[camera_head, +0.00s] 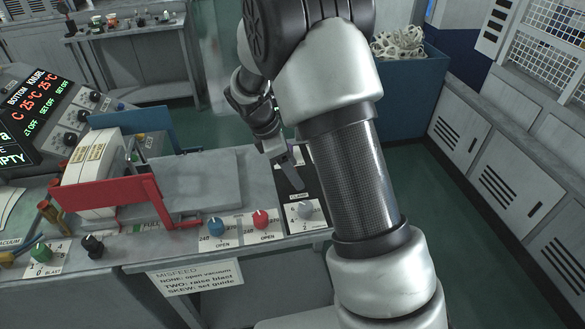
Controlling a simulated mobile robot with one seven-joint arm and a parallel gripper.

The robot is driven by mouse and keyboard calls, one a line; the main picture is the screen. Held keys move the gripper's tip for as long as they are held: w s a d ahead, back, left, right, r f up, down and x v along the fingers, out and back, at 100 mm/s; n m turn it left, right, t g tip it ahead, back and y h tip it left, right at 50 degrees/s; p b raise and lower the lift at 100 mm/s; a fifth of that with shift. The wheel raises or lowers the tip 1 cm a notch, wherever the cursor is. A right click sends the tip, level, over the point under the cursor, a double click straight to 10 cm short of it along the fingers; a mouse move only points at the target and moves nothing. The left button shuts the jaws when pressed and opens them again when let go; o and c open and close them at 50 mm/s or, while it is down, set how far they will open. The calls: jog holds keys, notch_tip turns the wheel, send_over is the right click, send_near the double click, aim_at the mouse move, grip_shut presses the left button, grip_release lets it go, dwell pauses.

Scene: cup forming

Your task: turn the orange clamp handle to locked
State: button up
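I cannot make out an orange clamp handle in this view; my arm covers part of the bench's right end. My gripper (284,158) is at the bench's back right, low over a dark plate (293,184). Its fingers are small and seen from the side, so their opening does not show.
A blue knob (216,227) and a red knob (261,219) sit along the front edge. A red guard frame (145,191) stands left of a flat grey plate (205,183). A blue bin (412,95) with white pieces stands behind. Floor is clear at right.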

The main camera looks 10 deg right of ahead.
jog(key=c, duration=1)
jog(key=shift+c, duration=0.2)
jog(key=shift+m, duration=0.3)
jog(key=m+p, duration=0.1)
jog(key=m+g, duration=0.1)
jog(key=m, duration=0.1)
jog(key=shift+w+g+p, duration=0.2)
jog(key=shift+g+p, duration=0.1)
jog(key=shift+p, duration=0.05)
jog(key=m+g+y+p, duration=0.1)
jog(key=m, duration=0.4)
jog(key=shift+w+d, duration=0.1)
jog(key=shift+w, duration=0.05)
jog(key=m, duration=0.2)
jog(key=m+g+y, duration=0.1)
jog(key=m, duration=0.1)
jog(key=shift+d+m+y, duration=0.15)
jog(key=shift+m+y, duration=0.15)
jog(key=m+y, duration=0.1)
jog(key=m, duration=0.3)
jog(key=shift+w+d+m+g+y, duration=0.1)
jog(key=shift+m+g+y, duration=0.2)
jog(key=shift+g+y, duration=0.1)
